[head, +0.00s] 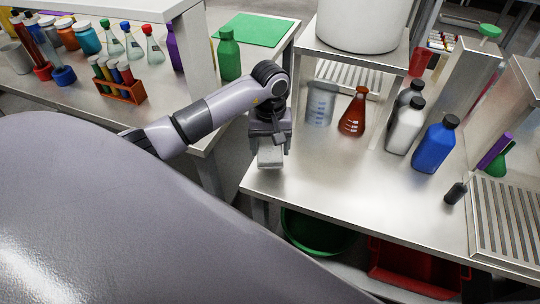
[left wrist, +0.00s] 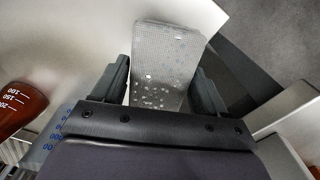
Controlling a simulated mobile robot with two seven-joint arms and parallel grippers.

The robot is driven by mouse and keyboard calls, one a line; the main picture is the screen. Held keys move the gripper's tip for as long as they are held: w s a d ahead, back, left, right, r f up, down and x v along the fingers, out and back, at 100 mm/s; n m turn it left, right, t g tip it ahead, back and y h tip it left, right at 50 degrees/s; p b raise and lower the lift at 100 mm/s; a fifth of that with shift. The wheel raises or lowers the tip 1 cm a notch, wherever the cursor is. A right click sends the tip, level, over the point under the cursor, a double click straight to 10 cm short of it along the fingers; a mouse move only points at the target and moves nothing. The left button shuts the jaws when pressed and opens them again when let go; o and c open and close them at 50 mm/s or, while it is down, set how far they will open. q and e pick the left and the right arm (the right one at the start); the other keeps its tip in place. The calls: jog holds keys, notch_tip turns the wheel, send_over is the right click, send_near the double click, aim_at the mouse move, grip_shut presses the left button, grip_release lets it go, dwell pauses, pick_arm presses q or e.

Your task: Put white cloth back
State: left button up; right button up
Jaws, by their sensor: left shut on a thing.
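My left gripper (head: 270,140) is above the left corner of the metal bench (head: 300,193). It is shut on the white cloth (head: 270,157), a small pale folded piece that hangs down between the fingers. In the left wrist view the white cloth (left wrist: 162,65) has a fine woven texture with light spots and sits between the two dark fingers of the left gripper (left wrist: 163,85). Whether the cloth touches the bench is hard to tell. My right gripper is not in view.
A beaker (head: 320,103) and a red-brown flask (head: 354,115) stand right of the gripper. Grey, white and blue bottles (head: 435,147) stand farther right. A green bottle (head: 229,56) and test tube rack (head: 125,92) are on the left bench. The front of the metal bench is clear.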

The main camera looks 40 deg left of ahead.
aim_at(270, 156)
pick_arm(q)
jog(key=shift+f, duration=2.1)
jog(key=shift+f, duration=0.2)
jog(key=o, duration=1)
jog(key=shift+r, duration=0.1)
